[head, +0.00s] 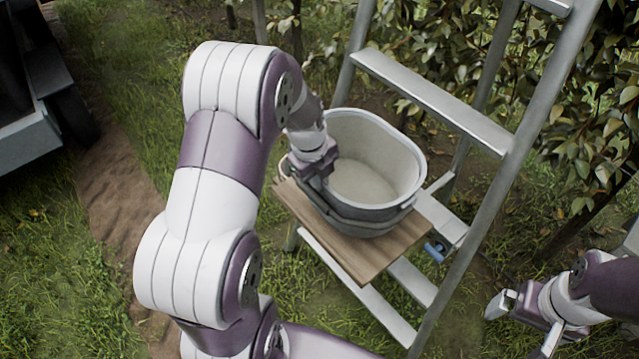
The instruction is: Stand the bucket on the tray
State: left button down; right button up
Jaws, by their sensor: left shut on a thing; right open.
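The bucket (405,165) is grey with a pale inside and looks empty. It is upright at the wooden tray (372,259), which is fixed at the ladder. The bucket's base overlaps the tray's board in the picture; I cannot tell whether it rests on it or hangs just above. My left gripper (322,178) is shut on the bucket's near left wall at the rim, and its fingers partly hide that wall. My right gripper (522,325) is open and empty at the lower right, apart from the bucket and tray.
A metal stepladder (433,101) stands behind and right of the tray, its rail passing between the tray and my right gripper. A blue clamp (434,250) sits by the tray's right corner. Leafy bushes (590,130) fill the back right. A wheeled cart (35,125) stands far left.

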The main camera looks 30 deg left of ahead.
pick_arm(q)
jog(key=shift+f+p, duration=0.3)
notch_tip(320, 180, down, 3)
jog(key=shift+r+p, duration=0.15)
jog(key=shift+p, duration=0.45)
jog(key=shift+w+f, duration=0.15)
jog(key=shift+f, duration=0.3)
jog(key=shift+f+b, duration=0.1)
jog(key=shift+b, duration=0.2)
jog(key=c, duration=1.2)
grip_release()
